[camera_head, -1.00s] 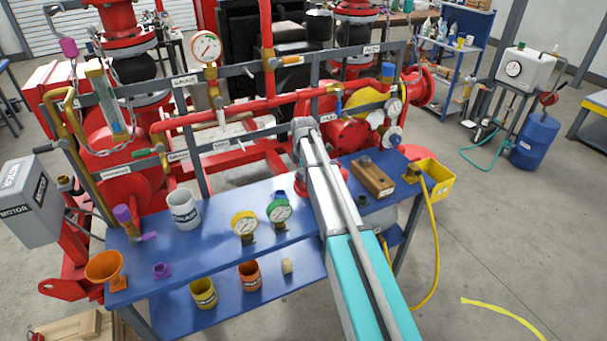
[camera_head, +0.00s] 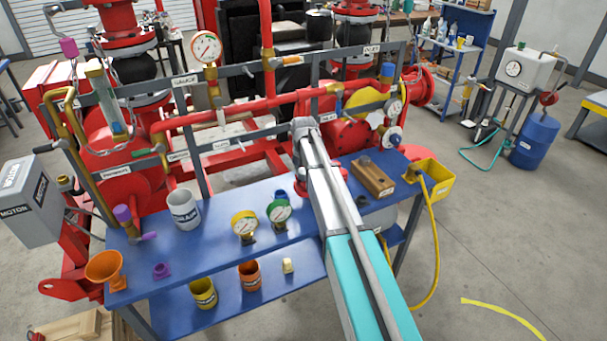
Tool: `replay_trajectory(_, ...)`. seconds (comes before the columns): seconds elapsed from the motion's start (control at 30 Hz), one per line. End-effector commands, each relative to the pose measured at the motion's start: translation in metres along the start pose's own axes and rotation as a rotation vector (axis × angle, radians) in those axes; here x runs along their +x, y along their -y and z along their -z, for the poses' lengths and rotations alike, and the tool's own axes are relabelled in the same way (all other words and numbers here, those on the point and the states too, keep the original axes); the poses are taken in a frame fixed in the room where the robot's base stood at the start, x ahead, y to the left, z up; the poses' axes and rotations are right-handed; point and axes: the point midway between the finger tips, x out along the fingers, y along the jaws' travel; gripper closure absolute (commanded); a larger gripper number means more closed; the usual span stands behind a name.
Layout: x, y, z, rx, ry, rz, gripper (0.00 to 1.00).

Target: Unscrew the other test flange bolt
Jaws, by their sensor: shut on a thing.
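My arm reaches from the bottom right over the blue bench to the front of the pipework. My gripper (camera_head: 304,128) is at its far end, at the grey rail beside the red pump housing (camera_head: 350,133). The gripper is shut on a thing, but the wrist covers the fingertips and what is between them. The test flange and its bolts cannot be made out; the arm's end may cover them.
Red pipes and grey rails surround the wrist closely. The floor at right is mostly open.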

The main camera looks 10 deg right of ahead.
Motion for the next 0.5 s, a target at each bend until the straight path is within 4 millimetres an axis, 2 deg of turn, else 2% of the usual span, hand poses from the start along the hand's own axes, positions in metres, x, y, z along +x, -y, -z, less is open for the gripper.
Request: replay_trajectory(0.5, 0.0001, -0.0001, -0.0004, -0.339, 0.001, 0.0, 0.87)
